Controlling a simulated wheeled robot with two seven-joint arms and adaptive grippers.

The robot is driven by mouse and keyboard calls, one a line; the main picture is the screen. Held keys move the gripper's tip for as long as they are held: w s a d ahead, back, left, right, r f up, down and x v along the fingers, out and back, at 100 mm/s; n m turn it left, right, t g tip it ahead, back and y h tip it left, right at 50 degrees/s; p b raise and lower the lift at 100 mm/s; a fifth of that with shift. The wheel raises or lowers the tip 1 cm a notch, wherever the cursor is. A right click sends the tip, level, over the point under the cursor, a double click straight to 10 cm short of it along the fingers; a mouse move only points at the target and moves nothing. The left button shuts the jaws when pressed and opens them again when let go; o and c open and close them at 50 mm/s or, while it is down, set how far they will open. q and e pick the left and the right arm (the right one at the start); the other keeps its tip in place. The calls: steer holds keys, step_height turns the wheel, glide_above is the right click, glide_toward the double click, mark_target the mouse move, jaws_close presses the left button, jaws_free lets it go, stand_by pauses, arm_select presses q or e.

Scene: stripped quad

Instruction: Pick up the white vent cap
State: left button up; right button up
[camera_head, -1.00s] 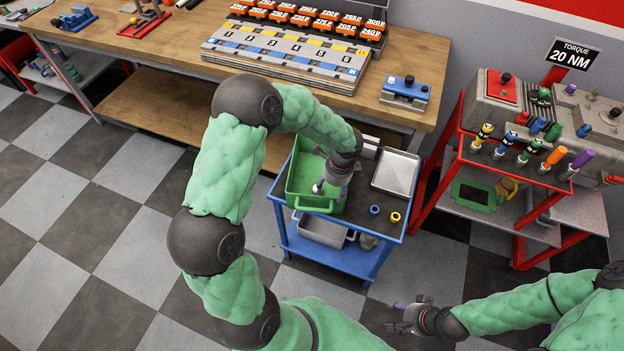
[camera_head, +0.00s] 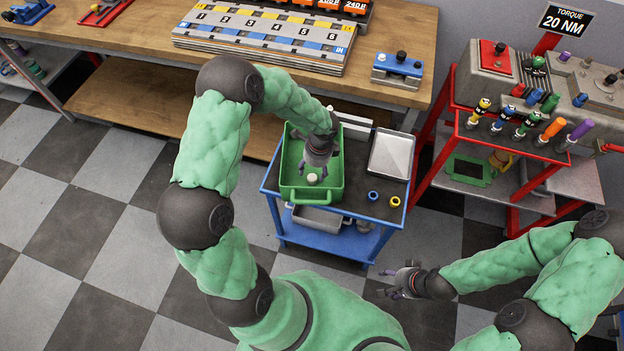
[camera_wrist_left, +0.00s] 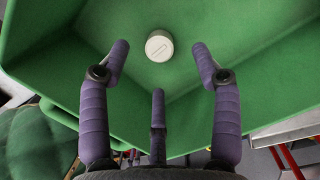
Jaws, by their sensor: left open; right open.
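The white vent cap (camera_head: 312,178) is a small round cap with a slot on top. It lies on the floor of the green bin (camera_head: 332,192), near its front end in the head view. In the left wrist view the cap (camera_wrist_left: 159,45) lies just beyond the fingertips, roughly centred between them. My left gripper (camera_head: 316,168) is inside the bin, open and empty, with its purple fingers (camera_wrist_left: 160,65) spread apart. The cap is not touched by the fingers in the wrist view. My right gripper (camera_head: 388,283) is open and empty, low in front of the blue cart.
The green bin stands on a blue cart (camera_head: 362,211) beside a grey tray (camera_head: 391,154), a blue ring (camera_head: 373,196) and a yellow ring (camera_head: 395,202). A wooden workbench (camera_head: 130,58) is behind. A red tool cart (camera_head: 452,124) stands at the right.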

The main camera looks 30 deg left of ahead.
mark_target(312, 177)
arm_select(q)
step_height(312, 177, down, 5)
steer(key=shift+s+a+b, duration=0.1)
steer(key=shift+a+b, duration=0.05)
steer(key=shift+b, duration=0.8)
steer(key=c, duration=1.2)
